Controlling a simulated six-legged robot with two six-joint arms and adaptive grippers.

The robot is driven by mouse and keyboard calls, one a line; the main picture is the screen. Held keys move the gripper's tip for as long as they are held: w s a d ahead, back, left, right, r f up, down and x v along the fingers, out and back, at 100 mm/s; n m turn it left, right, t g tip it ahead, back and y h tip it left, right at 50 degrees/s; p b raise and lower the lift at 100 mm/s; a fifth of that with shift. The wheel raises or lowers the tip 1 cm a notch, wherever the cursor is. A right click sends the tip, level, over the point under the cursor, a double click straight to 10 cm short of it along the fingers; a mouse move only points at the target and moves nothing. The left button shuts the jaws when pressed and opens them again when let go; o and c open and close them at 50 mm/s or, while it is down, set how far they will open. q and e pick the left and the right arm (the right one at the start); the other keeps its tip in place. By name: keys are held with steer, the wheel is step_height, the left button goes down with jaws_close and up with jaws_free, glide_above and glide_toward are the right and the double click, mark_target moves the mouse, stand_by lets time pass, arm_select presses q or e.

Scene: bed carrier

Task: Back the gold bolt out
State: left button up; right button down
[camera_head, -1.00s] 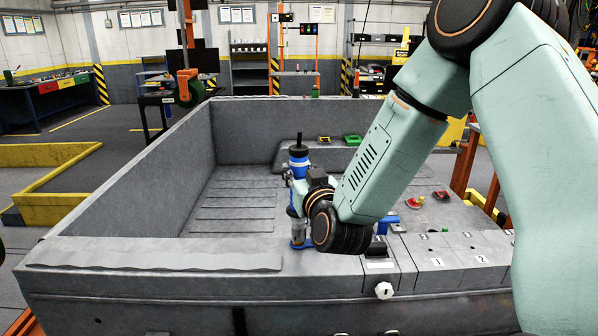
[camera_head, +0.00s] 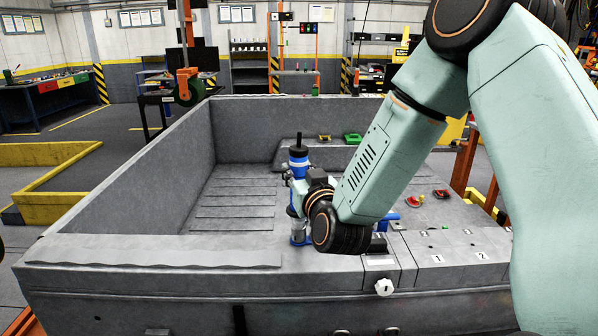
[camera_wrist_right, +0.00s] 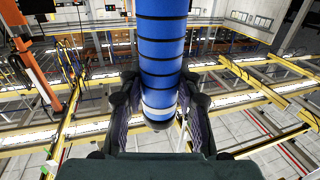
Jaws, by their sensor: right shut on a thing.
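My right gripper (camera_head: 300,182) is shut around a blue tool (camera_head: 298,162) with dark bands and a black top. The tool stands upright at the front inner edge of the grey bed. Its lower end shows a clear or metallic sleeve and a blue base near the front ledge. In the right wrist view the blue tool (camera_wrist_right: 161,45) runs between the two dark fingers, which press on its sides near a pale band. I cannot make out the gold bolt; the tool and my arm may cover it. My left gripper is not in view.
The grey bed (camera_head: 150,165) has tall walls and a ribbed floor. Numbered panels (camera_head: 455,258) and a white knob (camera_head: 384,287) are at front right. Red parts (camera_head: 440,194) and a green tray (camera_head: 352,139) lie on its raised surfaces. A yellow barrier (camera_head: 48,206) stands left.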

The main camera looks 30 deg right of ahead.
steer(key=shift+r+p, duration=0.9)
stand_by(1.3)
steer(key=shift+r, duration=0.15)
stand_by(0.4)
steer(key=shift+r+p, duration=0.3)
steer(key=shift+p, duration=0.2)
steer(key=shift+s, duration=0.1)
stand_by(0.6)
